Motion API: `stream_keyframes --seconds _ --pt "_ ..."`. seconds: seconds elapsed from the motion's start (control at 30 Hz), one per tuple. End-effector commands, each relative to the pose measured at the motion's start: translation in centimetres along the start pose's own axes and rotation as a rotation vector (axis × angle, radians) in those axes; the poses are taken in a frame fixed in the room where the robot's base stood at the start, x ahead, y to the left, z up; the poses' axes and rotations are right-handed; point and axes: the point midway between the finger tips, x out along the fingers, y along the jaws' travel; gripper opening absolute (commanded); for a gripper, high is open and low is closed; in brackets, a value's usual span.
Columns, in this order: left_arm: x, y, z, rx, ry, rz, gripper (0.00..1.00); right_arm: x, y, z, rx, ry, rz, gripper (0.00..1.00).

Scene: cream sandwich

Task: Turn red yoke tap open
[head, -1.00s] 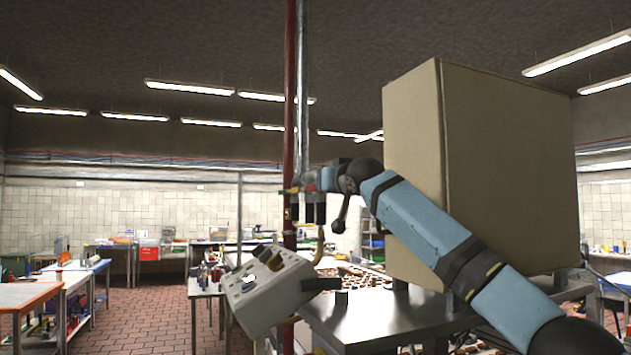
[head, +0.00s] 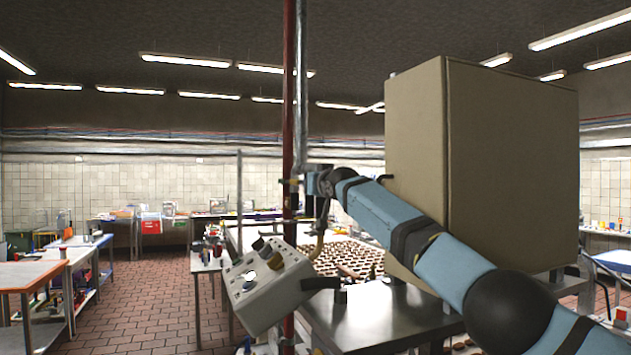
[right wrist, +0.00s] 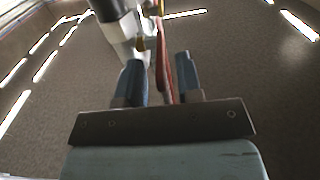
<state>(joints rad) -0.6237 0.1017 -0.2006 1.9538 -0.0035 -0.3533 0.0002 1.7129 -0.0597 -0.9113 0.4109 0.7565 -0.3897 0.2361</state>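A vertical red pipe (head: 288,100) runs from the ceiling down past the tilted control box. My right arm comes in from the right, and its gripper (head: 298,184) is at the pipe at mid height. The red yoke tap is small and largely hidden by the gripper there; I cannot make out its handle position. In the right wrist view, the two blue fingers (right wrist: 159,66) stand apart. I cannot tell whether either finger touches anything. My left gripper is not in view.
A silver pipe (head: 301,70) runs beside the red one. A white control box (head: 262,287) with knobs is tilted below the gripper. A large beige cabinet (head: 510,165) stands right, behind my arm, on a steel table (head: 370,318). Open floor lies left.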

Motion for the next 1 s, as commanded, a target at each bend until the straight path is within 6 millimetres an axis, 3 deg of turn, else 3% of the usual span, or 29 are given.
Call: stream_keyframes --seconds 0.07,0.1,0.23,0.47,0.7,0.83,1.0 --pt "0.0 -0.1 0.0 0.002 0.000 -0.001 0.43 0.0 0.0 0.0 0.000 0.000 0.000 0.33" --pt "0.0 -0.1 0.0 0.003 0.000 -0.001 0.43 0.0 0.0 0.0 0.000 0.000 0.000 0.28" --pt "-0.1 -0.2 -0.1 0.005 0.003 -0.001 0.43 0.0 0.0 0.0 0.000 0.000 -0.001 0.00" --pt "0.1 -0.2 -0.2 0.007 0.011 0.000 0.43 0.0 -0.1 0.3 0.001 0.010 -0.001 0.00" --pt "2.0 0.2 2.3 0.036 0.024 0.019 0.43 0.1 -0.1 2.1 0.006 0.190 -0.001 0.00" --pt "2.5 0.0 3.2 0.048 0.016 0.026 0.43 0.2 0.0 2.1 0.006 0.313 0.001 0.00" --pt "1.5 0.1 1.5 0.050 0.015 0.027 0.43 0.6 -0.2 1.9 0.006 0.419 -0.008 0.00"
